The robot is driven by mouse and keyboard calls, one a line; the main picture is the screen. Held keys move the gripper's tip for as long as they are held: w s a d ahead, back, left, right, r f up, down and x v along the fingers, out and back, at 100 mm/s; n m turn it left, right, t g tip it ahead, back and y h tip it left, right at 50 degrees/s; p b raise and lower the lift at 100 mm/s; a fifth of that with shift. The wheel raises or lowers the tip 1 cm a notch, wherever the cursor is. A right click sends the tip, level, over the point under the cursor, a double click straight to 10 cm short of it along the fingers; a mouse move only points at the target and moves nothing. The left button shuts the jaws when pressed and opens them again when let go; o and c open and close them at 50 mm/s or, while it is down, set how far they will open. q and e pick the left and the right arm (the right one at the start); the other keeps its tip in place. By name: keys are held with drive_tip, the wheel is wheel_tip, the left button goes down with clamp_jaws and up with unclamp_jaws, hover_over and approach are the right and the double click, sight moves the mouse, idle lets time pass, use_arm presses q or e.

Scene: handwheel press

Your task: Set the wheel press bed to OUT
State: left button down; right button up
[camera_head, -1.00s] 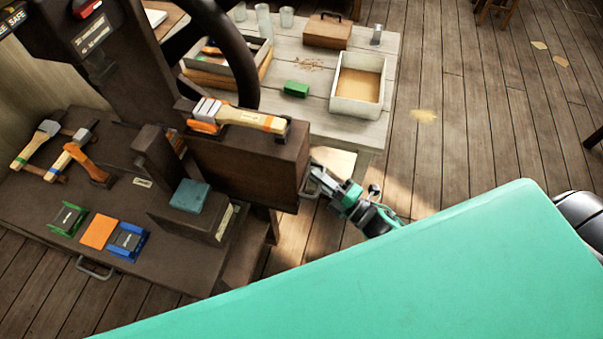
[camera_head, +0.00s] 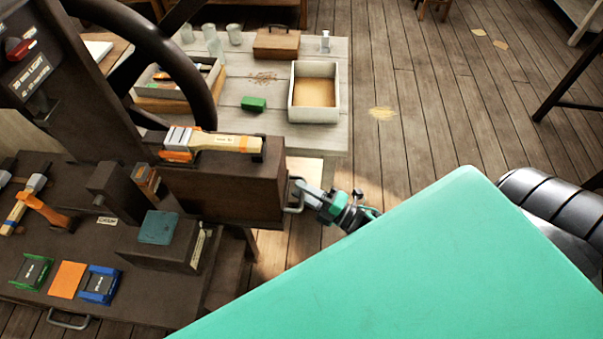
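The wheel press (camera_head: 85,95) is dark brown, with a large black handwheel (camera_head: 203,85) at the upper left. A dark block that looks like the press bed (camera_head: 225,185) sticks out to the right of it. A metal loop handle (camera_head: 290,208) is on the block's right end. My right gripper (camera_head: 300,189) is at this handle, and its fingers look closed around the bar. The fingertips are small, and the teal surface in front hides much of my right arm. My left gripper is not in view.
A wooden-handled tool (camera_head: 225,143) lies on the block. A teal block (camera_head: 158,227) and coloured pieces are on the dark bench (camera_head: 120,315). A pale table (camera_head: 330,135) behind holds a tray (camera_head: 313,118) and a green block (camera_head: 253,104).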

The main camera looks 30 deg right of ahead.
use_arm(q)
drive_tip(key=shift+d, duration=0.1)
use_arm(e)
drive_tip(key=shift+s, duration=0.1)
